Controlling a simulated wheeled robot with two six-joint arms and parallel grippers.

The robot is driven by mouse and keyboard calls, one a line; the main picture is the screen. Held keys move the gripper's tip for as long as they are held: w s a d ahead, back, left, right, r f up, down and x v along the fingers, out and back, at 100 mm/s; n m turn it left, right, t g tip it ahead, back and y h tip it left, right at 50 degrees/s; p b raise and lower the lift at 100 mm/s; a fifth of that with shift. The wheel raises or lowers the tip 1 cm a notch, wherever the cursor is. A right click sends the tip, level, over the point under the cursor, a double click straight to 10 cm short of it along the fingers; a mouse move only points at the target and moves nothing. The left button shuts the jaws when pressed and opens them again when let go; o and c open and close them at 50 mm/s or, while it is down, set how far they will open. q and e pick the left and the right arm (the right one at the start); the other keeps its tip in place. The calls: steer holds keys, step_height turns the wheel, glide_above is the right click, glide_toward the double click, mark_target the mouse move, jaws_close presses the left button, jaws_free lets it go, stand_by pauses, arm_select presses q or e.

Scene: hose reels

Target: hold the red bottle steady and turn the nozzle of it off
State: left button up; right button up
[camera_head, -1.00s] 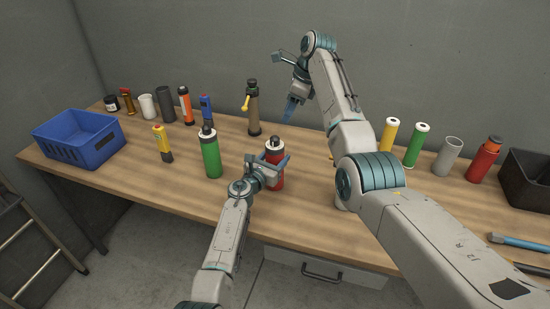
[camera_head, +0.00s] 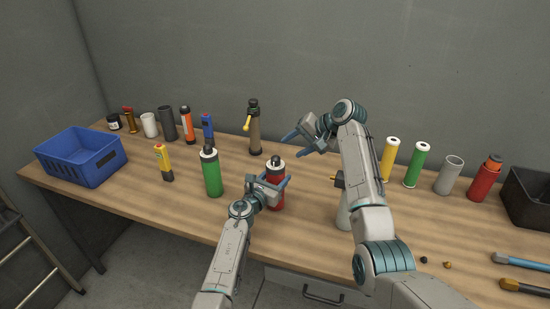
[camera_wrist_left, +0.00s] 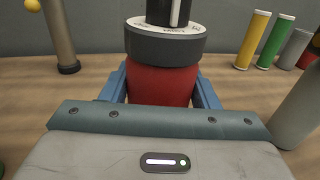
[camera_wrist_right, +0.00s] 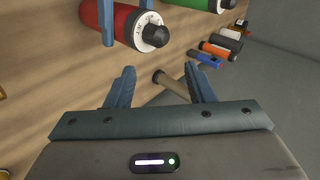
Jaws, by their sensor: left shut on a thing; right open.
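The red bottle (camera_head: 275,202) stands upright on the workbench, with a grey collar and a black nozzle (camera_head: 275,160) on top. My left gripper (camera_head: 274,183) is shut around its upper body, below the collar. The left wrist view shows the red body (camera_wrist_left: 162,85) between both fingers, and the nozzle (camera_wrist_left: 168,12) with a white stripe above a lettered white ring. My right gripper (camera_head: 299,143) is open and empty, above and behind the bottle, apart from it. In the right wrist view the red bottle (camera_wrist_right: 122,20) and its nozzle (camera_wrist_right: 156,36) are at the top, outside the jaws.
A green bottle (camera_head: 211,175) stands left of the red one. A brown bottle with a yellow lever (camera_head: 255,130) is behind. A grey bottle (camera_head: 344,212) is partly hidden by my right arm. A blue crate (camera_head: 80,158) is far left, a black bin (camera_head: 528,200) far right.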

mark_target(276, 158)
steer(key=s+d+n+t+y, duration=0.3)
steer(key=s+n, duration=0.2)
steer(key=n, duration=0.9)
steer(key=shift+n, duration=0.3)
steer(key=x, duration=1.2)
steer(key=shift+f, duration=0.35)
steer(key=shift+a+t, duration=0.1)
steer(key=shift+t, duration=0.2)
steer(key=c, duration=1)
